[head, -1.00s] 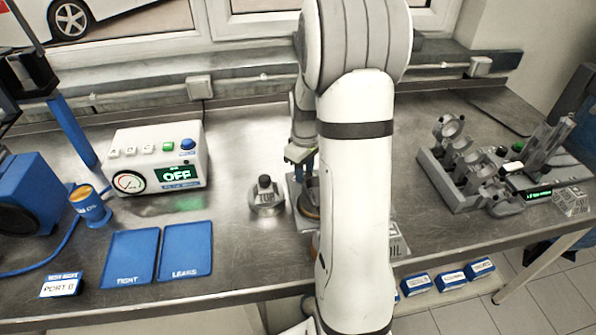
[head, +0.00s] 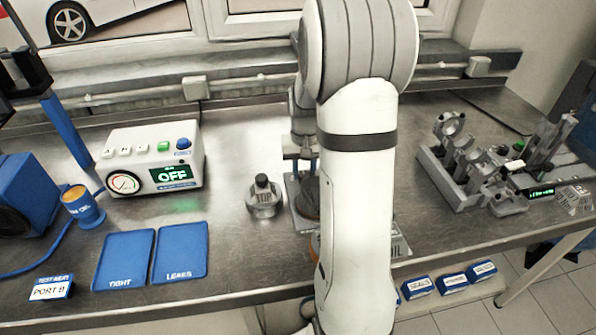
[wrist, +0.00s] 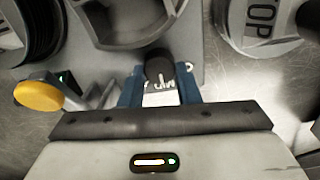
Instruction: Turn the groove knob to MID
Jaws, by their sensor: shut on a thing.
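The groove knob (wrist: 160,68) is a small dark round knob in the wrist view, on a grey fixture with a white label behind it. The knob's pointer direction is too unclear to tell. In the head view my arm hides the knob and most of the fixture.
A piston-like part marked TOP (head: 264,197) stands just left of the fixture. A yellow button (wrist: 40,96) is close to my gripper. The box reading OFF (head: 150,160) and blue mats (head: 124,260) lie left; a grey engine block fixture (head: 462,170) stands right.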

